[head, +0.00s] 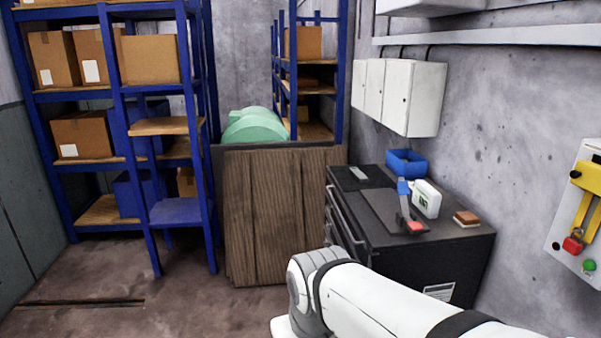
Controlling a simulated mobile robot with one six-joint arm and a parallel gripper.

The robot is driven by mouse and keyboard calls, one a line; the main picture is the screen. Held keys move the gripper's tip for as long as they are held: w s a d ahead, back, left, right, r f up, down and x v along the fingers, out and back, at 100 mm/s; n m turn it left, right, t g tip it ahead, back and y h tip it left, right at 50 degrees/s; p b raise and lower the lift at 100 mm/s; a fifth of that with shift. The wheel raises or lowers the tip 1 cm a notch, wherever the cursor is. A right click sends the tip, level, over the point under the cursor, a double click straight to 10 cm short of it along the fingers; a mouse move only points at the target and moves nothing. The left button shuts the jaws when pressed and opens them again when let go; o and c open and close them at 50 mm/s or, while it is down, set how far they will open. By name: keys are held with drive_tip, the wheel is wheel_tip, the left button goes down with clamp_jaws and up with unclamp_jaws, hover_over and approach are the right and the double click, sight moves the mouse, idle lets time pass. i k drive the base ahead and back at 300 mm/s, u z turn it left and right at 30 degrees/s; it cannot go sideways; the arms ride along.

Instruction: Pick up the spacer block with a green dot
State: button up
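I cannot make out a spacer block with a green dot in the head view. On the black cabinet (455,250) at the right lie a small brown and white block (466,217), a small pale grey piece (358,173) and a white box with a green-marked face (427,199). No green dot shows on the brown or grey piece. My gripper is out of view. Only white and grey links of my arm show along the bottom, in front of the cabinet.
A blue bin (405,162) and a blue-and-red tool (405,207) are on the cabinet. Blue shelves (119,120) with cartons stand at left. A brown wooden panel (283,215) stands before green rounded objects (252,125).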

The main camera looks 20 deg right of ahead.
sight(356, 173)
drive_tip(key=z, duration=0.05)
drive_tip(key=i, duration=3.65)
drive_tip(key=z, duration=0.75)
